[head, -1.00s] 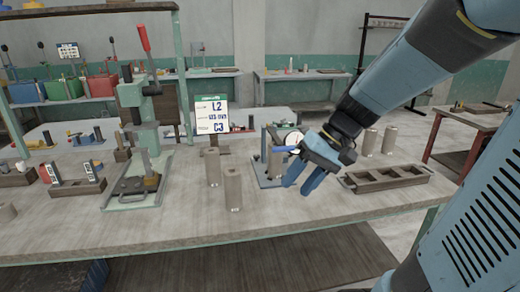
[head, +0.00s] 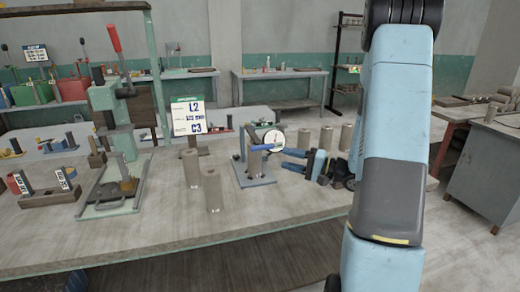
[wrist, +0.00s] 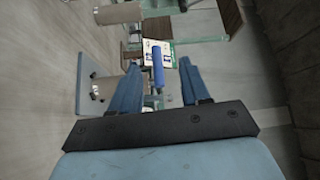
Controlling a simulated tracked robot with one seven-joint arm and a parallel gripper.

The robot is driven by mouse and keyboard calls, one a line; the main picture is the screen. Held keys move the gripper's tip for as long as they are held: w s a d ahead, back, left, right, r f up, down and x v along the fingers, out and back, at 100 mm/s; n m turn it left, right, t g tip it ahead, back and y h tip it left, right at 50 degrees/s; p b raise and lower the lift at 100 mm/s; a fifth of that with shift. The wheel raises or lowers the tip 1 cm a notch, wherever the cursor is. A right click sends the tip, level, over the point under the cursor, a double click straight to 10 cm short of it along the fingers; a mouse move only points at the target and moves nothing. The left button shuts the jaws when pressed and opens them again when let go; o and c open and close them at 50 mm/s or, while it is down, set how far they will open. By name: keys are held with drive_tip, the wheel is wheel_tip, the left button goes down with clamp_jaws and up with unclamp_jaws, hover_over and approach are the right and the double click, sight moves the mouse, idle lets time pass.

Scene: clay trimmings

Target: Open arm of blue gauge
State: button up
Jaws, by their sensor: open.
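The gauge stands on the table with a round white dial (head: 274,137) and a grey base plate (head: 257,181). Its blue arm (head: 262,149) sticks out near the dial and shows in the wrist view as a blue rod (wrist: 158,68). A brown clay cylinder (head: 254,163) stands in the gauge. My gripper (head: 284,160) is just right of the gauge, fingers pointing left toward it. In the wrist view my gripper (wrist: 159,72) is open, with the blue arm's end seen between the fingertips. I cannot tell whether they touch it.
Two clay cylinders (head: 212,190) stand left of the gauge, and others (head: 326,138) stand behind my gripper. A green press (head: 112,115) with a red handle is at left. A sign (head: 188,117) stands behind. The table front (head: 250,220) is clear.

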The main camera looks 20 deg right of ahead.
sight(261, 146)
drive_tip(key=w+a, duration=0.2)
drive_tip(key=w, duration=0.1)
drive_tip(key=w+a+t, duration=0.1)
drive_tip(key=w+a, duration=0.1)
drive_tip(key=w, duration=0.2)
drive_tip(key=w+a+m+t+h, duration=0.1)
drive_tip(key=w+a, duration=0.1)
drive_tip(key=w, duration=0.2)
drive_tip(key=shift+a+f, duration=0.1)
drive_tip(key=shift+a, duration=0.3)
drive_tip(key=shift+c, duration=0.4)
drive_tip(key=shift+s, duration=0.1)
clamp_jaws()
